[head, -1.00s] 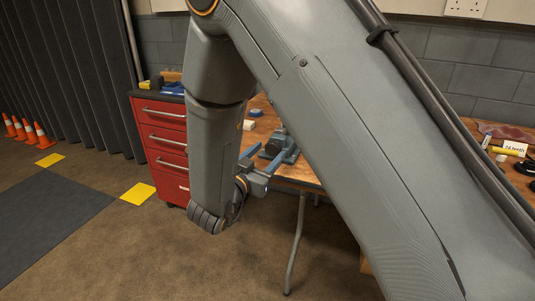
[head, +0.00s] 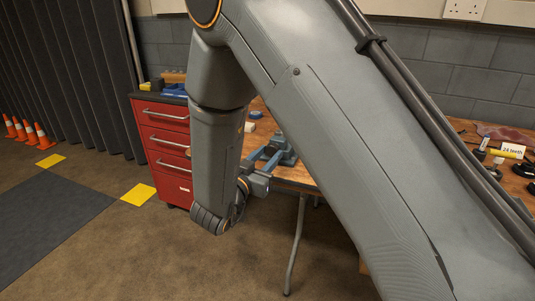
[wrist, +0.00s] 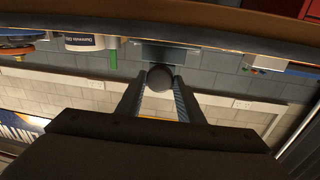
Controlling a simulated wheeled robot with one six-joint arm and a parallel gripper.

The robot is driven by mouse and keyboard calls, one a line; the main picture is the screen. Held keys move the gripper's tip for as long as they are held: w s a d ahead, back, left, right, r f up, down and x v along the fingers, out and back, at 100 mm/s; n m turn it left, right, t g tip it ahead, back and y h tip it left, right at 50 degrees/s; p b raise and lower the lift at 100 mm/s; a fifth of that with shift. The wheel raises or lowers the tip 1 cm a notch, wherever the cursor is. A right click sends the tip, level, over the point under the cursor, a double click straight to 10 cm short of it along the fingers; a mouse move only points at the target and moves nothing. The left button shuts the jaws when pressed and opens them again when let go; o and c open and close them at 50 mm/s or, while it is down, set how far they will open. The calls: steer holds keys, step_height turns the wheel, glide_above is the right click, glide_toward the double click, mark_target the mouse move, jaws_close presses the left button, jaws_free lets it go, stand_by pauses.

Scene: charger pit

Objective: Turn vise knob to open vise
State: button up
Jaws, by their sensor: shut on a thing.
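The blue-grey vise (head: 286,149) sits at the near edge of the wooden table, partly hidden behind my arm in the head view. My gripper (head: 272,158) reaches up to its near side. In the wrist view the vise knob (wrist: 160,78) is a dark round end between the two fingertips. My gripper (wrist: 160,84) is shut on it, one finger on each side. The vise body (wrist: 150,53) shows as a blue-grey block behind the knob. The vise jaws and their gap cannot be made out.
A red drawer cabinet (head: 165,150) stands left of the table (head: 298,174). The table carries small items, including a blue roll (head: 256,114) and a card reading "24 teeth" (head: 512,149) at right. Orange cones (head: 41,137) stand at far left. Floor in front is clear.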

steer(key=n+p, duration=0.5)
steer(key=shift+s+t, duration=0.1)
steer(key=shift+t, duration=0.2)
steer(key=shift+f+n+p, duration=0.1)
steer(key=shift+n+p, duration=1.6)
steer(key=shift+n, duration=0.6)
steer(key=shift+t, duration=0.3)
steer(key=o, duration=1.1)
steer(key=shift+c, duration=0.2)
steer(key=v, duration=0.7)
steer(key=shift+s+b, duration=0.3)
steer(key=shift+a, duration=0.1)
